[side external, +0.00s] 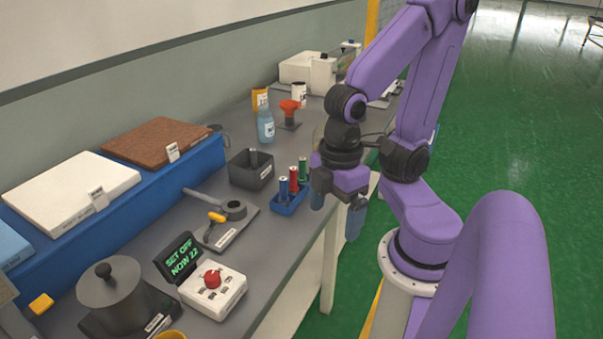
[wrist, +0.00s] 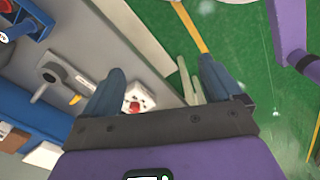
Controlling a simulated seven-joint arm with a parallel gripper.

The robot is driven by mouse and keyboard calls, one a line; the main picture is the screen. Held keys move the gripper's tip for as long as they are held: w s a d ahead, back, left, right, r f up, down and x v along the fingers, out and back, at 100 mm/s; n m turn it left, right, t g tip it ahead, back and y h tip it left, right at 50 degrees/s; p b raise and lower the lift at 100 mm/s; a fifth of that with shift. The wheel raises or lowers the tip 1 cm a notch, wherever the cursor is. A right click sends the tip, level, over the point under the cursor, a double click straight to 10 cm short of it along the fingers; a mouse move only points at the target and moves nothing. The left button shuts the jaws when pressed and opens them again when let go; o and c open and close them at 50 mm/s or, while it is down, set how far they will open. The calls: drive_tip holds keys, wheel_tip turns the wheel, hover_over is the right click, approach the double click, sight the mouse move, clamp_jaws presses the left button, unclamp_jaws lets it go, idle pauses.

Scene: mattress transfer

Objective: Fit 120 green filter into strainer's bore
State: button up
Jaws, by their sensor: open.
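A green filter (side external: 303,168) stands upright in a small blue rack (side external: 290,206) near the table's front edge, beside a red and a blue one. Its number is too small to read. What looks like the strainer (side external: 234,209), a grey ring with a round bore, a side handle and a yellow lever, sits on a flat base left of the rack; it also shows in the wrist view (wrist: 50,72). My gripper (side external: 340,212) is to the right of the rack, past the table's front edge, apart from the filters. Its jaws (wrist: 163,70) are open and empty.
A dark open box (side external: 250,173) stands behind the rack. A white control box (side external: 212,289) with a red knob and lit display, and a grey lidded pot (side external: 112,290), stand at the front left. A spray bottle (side external: 265,125) and red funnel (side external: 290,106) are farther back.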

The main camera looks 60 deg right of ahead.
drive_tip(key=c, duration=0.6)
